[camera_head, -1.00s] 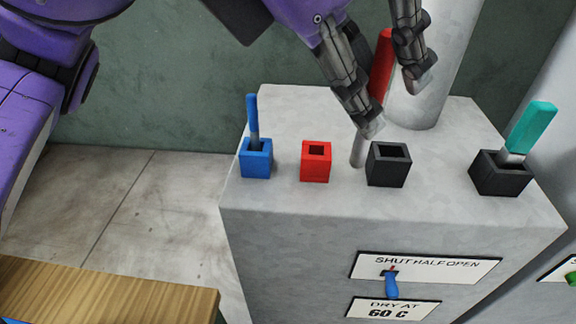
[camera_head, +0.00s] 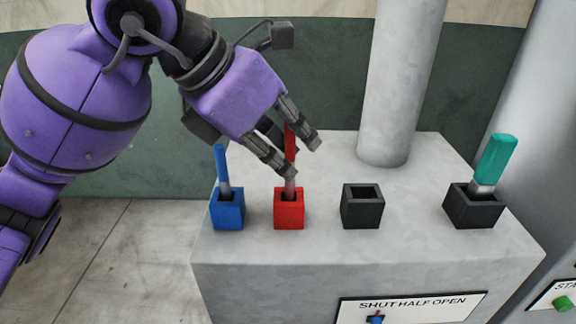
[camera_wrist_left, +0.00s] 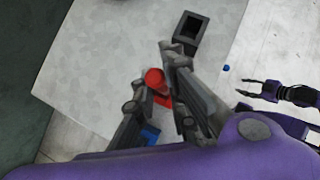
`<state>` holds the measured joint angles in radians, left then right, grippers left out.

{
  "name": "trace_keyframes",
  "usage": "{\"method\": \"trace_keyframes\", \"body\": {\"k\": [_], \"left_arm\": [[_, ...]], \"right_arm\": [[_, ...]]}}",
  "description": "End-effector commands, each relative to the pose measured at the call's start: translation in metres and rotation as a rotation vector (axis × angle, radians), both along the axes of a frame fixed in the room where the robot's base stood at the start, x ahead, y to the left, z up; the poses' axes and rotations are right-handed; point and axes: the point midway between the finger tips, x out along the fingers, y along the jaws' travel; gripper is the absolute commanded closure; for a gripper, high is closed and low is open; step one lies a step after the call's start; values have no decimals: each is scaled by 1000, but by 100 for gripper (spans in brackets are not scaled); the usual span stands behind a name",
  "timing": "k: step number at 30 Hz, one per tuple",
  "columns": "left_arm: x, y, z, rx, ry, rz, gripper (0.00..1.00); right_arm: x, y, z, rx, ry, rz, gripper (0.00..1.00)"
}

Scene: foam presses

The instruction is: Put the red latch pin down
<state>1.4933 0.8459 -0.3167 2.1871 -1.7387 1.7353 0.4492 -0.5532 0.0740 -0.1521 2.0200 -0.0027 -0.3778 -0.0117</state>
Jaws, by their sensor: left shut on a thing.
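The red latch pin (camera_head: 290,142) is upright between the fingers of my left gripper (camera_head: 292,158). Its grey shank goes down into the opening of the red socket block (camera_head: 289,215); how deep it sits is hidden. In the left wrist view the pin's red top (camera_wrist_left: 154,77) lies between the fingers, with part of the red block behind it. My left gripper is shut on the pin. My right gripper (camera_wrist_left: 248,93) shows only in the left wrist view, away to the right, with its fingers apart and empty.
A blue pin (camera_head: 220,165) stands in the blue block (camera_head: 227,212) just left. The black block (camera_head: 362,210) to the right is empty. A teal-handled pin (camera_head: 495,160) stands in another black block (camera_head: 474,212). A grey column (camera_head: 398,90) rises behind.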

Motion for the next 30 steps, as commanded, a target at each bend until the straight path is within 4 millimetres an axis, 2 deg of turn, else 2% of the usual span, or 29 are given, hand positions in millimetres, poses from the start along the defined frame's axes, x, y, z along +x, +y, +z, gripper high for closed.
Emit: {"method": "trace_keyframes", "body": {"k": [2, 7, 19, 20, 24, 30], "left_arm": [[6, 2, -8, -1, 3, 2, 100], [5, 2, -34, 0, 2, 0, 100], [5, 2, -41, 0, -1, 1, 100], [5, 2, -41, 1, 1, 0, 87], [5, 2, -40, 0, -1, 1, 70], [5, 2, -40, 0, -1, 1, 70]], "right_arm": [[0, 0, 0, 0, 0, 0, 60], [0, 0, -2, -1, 0, 1, 60], [1, 0, -2, -1, -2, 1, 60], [1, 0, -2, -1, -3, 2, 60], [1, 0, -2, -1, -3, 2, 60], [1, 0, -2, -1, -3, 2, 60]]}}
